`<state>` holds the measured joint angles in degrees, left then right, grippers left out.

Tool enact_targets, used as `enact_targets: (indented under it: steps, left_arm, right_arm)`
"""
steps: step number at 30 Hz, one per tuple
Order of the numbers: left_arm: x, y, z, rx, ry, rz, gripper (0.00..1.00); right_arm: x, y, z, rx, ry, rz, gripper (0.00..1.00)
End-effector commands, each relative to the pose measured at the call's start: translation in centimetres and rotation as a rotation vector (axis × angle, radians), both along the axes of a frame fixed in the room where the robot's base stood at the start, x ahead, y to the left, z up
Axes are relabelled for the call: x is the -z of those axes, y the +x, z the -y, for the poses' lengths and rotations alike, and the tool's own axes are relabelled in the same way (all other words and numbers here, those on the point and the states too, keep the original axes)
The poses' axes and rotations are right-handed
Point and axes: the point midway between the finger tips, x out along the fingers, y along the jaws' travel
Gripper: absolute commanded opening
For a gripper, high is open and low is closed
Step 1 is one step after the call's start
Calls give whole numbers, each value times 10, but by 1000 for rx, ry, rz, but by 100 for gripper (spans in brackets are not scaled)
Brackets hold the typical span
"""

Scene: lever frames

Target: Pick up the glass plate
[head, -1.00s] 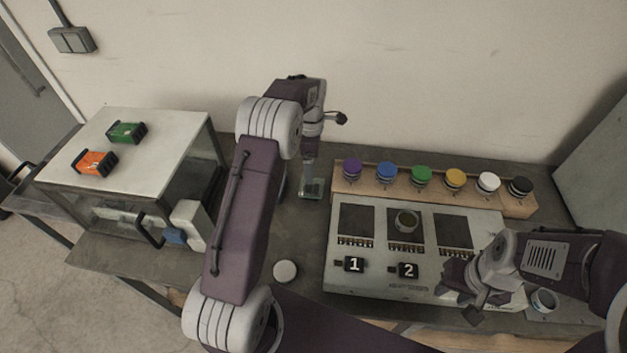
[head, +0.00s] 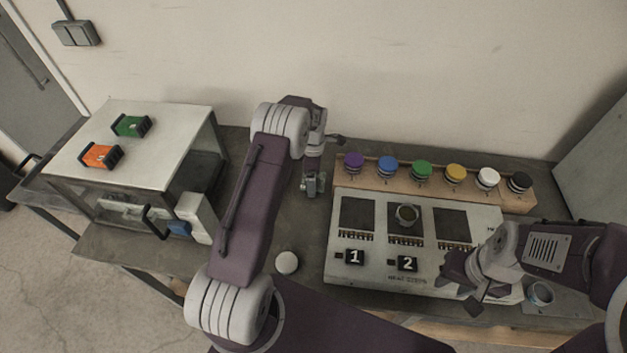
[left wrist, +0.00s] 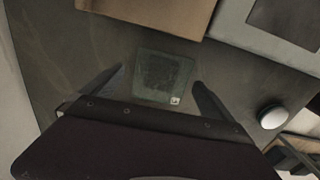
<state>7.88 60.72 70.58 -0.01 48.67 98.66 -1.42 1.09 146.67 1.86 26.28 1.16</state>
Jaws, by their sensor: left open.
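The glass plate (left wrist: 163,76) is a small, see-through, greenish square lying on the dark worktop in the left wrist view, with a small pale mark at one corner. My left gripper (left wrist: 158,80) is open, its two fingers on either side of the plate, with gaps visible between fingers and plate. In the head view my left gripper (head: 313,184) points down at the plate's spot and mostly hides it. My right gripper (head: 466,284) hangs over the lower right corner of the numbered panel; its jaw opening is unclear.
A wooden rack (head: 432,184) with several coloured-top knobs stands right of the left gripper. The numbered panel (head: 380,279) lies in front of it. A white round button (head: 287,262) is on the worktop. A box (head: 165,150) carrying green and orange blocks stands left.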

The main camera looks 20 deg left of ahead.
Motion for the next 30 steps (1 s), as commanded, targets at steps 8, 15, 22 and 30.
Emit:
enact_targets:
  steps: [8,15,22,30]
  left_arm:
    - [0,0,0,0,0,0,56]
    - [-1,0,0,0,0,1,25]
    - [-9,1,0,0,1,2,25]
    - [-52,-1,21,6,0,2,25]
  right_arm:
    - [0,0,0,0,0,0,36]
    - [0,0,0,0,0,0,36]
    - [2,0,0,0,0,0,36]
    - [11,0,0,0,0,0,36]
